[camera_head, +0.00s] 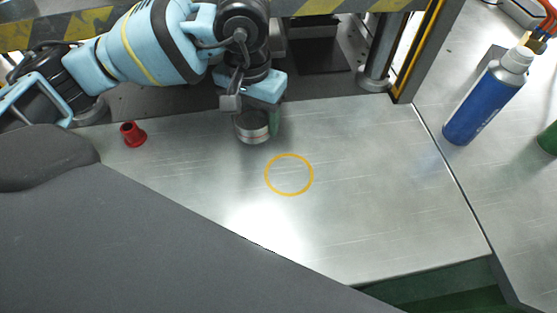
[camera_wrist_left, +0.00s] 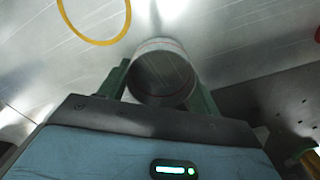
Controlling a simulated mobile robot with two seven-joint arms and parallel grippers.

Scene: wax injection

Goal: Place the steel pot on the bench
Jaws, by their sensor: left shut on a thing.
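The steel pot (camera_head: 252,127) is a small shiny metal cylinder at the near edge of the press, over the back of the metal bench (camera_head: 380,200). My left gripper (camera_head: 256,118) is shut on the pot, its arm reaching in from the left. In the left wrist view the pot (camera_wrist_left: 164,75) sits between the two green fingers of the gripper (camera_wrist_left: 162,88), and I look into its open, dark mouth. I cannot tell whether its base touches the bench. A yellow ring (camera_head: 289,174) is marked on the bench, to the right of and in front of the pot. My right gripper is out of view.
A small red part (camera_head: 132,134) stands on the bench to the left. A blue bottle with a white cap (camera_head: 487,97) stands at the right, beyond the bench seam. The press frame with a post (camera_head: 376,62) is behind. The bench around the ring is clear.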

